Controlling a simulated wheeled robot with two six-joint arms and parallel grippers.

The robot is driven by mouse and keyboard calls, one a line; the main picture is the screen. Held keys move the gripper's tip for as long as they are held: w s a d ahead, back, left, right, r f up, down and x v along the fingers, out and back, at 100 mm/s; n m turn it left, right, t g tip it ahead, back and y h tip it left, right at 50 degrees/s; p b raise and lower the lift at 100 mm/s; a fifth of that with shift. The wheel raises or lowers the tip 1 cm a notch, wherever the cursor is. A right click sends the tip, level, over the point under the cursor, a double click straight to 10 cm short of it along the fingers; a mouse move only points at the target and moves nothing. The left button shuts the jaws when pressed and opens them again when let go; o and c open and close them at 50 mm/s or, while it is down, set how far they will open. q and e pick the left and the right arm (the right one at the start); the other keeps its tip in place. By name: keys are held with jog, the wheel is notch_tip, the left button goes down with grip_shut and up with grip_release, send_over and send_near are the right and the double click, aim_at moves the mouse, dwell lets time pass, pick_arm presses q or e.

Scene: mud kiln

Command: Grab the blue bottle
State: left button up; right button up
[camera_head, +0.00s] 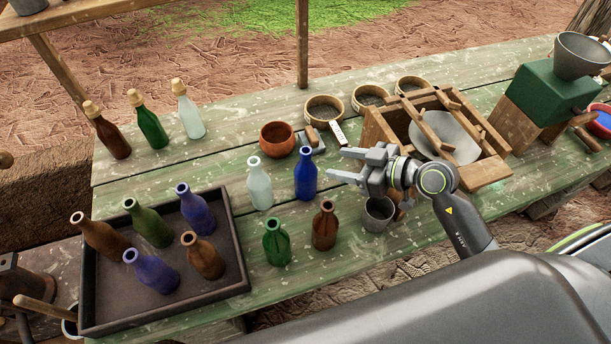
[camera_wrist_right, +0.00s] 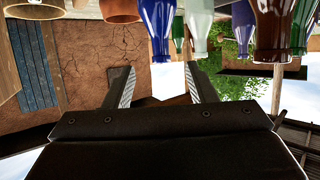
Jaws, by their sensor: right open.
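A blue bottle (camera_head: 305,177) stands upright on the green table, beside a pale glass bottle (camera_head: 260,185). It also shows in the right wrist view (camera_wrist_right: 157,28), upside down at the top. My right gripper (camera_head: 339,165) is open and empty, just right of the blue bottle, its fingers pointing left toward it. A gap shows between the fingertips and the bottle. In the right wrist view the open fingers (camera_wrist_right: 160,85) have nothing between them. Two more blue bottles stand in the dark tray, one at the back (camera_head: 196,212) and one at the front (camera_head: 154,273). My left gripper is not in view.
A green bottle (camera_head: 276,243) and a brown bottle (camera_head: 325,226) stand in front of the blue one. The dark tray (camera_head: 240,265) is at left. Behind are a clay bowl (camera_head: 276,139) and sieves. A metal cup (camera_head: 378,215) and wooden frame (camera_head: 480,176) are close to my right gripper.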

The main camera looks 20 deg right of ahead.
jog(key=x, duration=1.2)
jog(key=shift+w+r+p, duration=0.15)
jog(key=shift+p, duration=0.3)
jog(key=shift+a, duration=0.1)
jog(key=shift+c, duration=0.3)
grip_shut()
